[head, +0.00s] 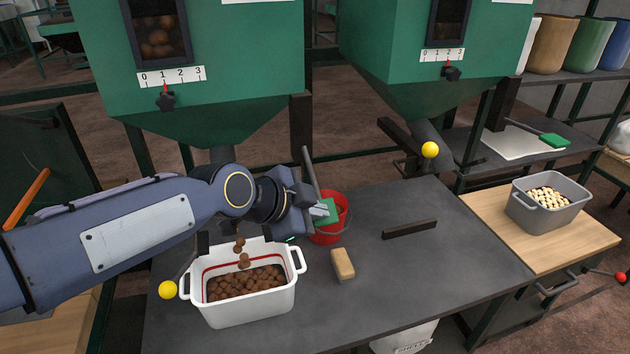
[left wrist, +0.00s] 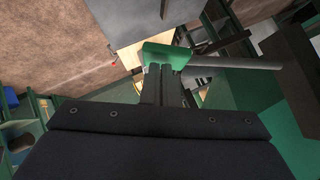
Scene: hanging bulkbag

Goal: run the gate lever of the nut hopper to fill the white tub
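The white tub (head: 250,308) stands under the left green hopper (head: 225,95). Brown nuts (head: 243,260) are dropping into it; the heap inside lies below a red line. The gate lever's yellow knob (head: 168,290) is just left of the tub; its rod runs up behind my arm. My left gripper (head: 318,208) is right of the chute, above the red bucket, away from that knob. It looks shut on the green end (head: 328,214) of a grey-rod tool, also seen in the left wrist view (left wrist: 158,56). My arm hides the chute mouth. My right gripper is out of view.
A tan block (head: 342,264), a red bucket (head: 328,236) and a dark bar (head: 410,229) are on the dark bench. A second hopper (head: 435,60) has its own yellow knob (head: 430,149). A grey tub (head: 545,212) of pale pieces stands right. The bench's front right is clear.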

